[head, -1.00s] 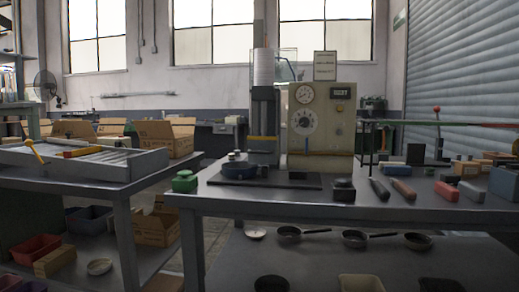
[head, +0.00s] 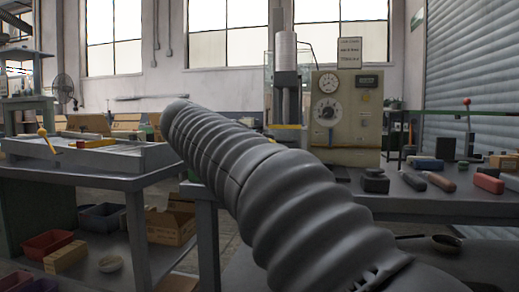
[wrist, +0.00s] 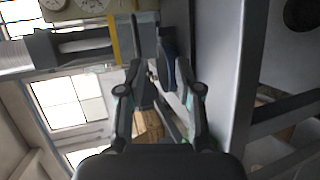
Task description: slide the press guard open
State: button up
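The press (head: 287,95) stands on the right bench, a dark column with a white cylinder on top and a yellow band. Its guard looks like a faint clear panel (head: 268,88) around the column; how far open it is I cannot tell. In the wrist view the press column (wrist: 85,47) lies sideways at upper left, ahead of my gripper. My gripper (wrist: 153,68) is open, its fingers apart, with no held thing visible between them. A dark blue part (wrist: 169,68) shows near the fingertips. In the head view my arm hides my gripper and the press base.
The beige control box (head: 346,118) with dials stands right of the press. A black block (head: 375,181) and several tools lie on the right bench (head: 440,207). A grey tray (head: 100,157) lies on the left table.

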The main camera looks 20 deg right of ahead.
aim_at(281, 141)
jog(key=shift+h, duration=0.6)
jog(key=r+x, duration=0.1)
jog(key=x, duration=0.3)
jog(key=w+x, duration=0.1)
jog(key=x, duration=0.4)
jog(key=r+x, duration=0.1)
jog(key=x, duration=0.3)
jog(key=shift+w+d+r, duration=0.1)
jog(key=shift+w+r, duration=0.2)
jog(key=shift+w, duration=0.3)
grip_shut()
